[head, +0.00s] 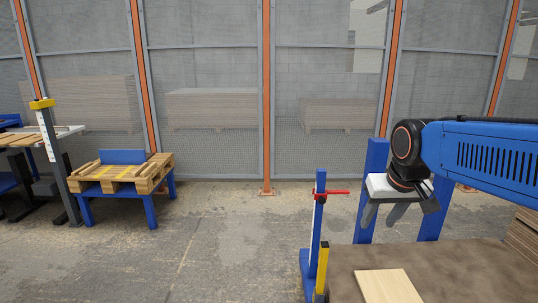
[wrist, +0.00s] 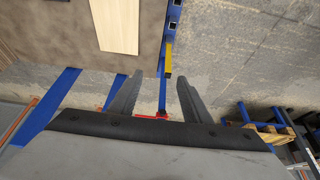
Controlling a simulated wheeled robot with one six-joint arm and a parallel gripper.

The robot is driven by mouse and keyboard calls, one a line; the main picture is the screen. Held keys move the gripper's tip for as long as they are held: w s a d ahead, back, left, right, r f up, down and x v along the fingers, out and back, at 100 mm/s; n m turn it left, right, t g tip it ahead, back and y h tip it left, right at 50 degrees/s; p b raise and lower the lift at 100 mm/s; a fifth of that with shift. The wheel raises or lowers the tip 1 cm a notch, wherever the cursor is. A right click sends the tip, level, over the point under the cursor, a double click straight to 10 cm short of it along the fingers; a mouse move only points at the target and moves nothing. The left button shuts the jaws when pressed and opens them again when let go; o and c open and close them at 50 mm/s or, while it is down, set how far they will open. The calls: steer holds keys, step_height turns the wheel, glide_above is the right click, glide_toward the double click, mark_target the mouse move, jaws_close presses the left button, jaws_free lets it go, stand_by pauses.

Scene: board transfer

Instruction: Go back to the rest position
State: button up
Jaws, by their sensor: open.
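My gripper (head: 391,214) hangs from my blue arm at the right of the head view, above the back part of a brown-topped table (head: 455,262). Its two grey fingers are apart with nothing between them. They also show in the wrist view (wrist: 160,95). A pale wooden board (head: 388,287) lies on the table near its front left, apart from the gripper. The same board shows at the top of the wrist view (wrist: 116,25).
A blue post with a red clamp (head: 320,195) and a yellow-topped post (head: 322,262) stand at the table's left edge. A pallet on a blue stand (head: 122,172) is at the left. Stacked boards (head: 525,235) are at the right. Mesh fencing closes the back; the middle floor is clear.

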steer(key=s+f, duration=0.5)
steer(key=s, duration=0.4)
steer(key=s+d+f, duration=0.1)
steer(key=s+f, duration=0.4)
steer(key=s, duration=0.4)
steer(key=shift+s+d, duration=0.25)
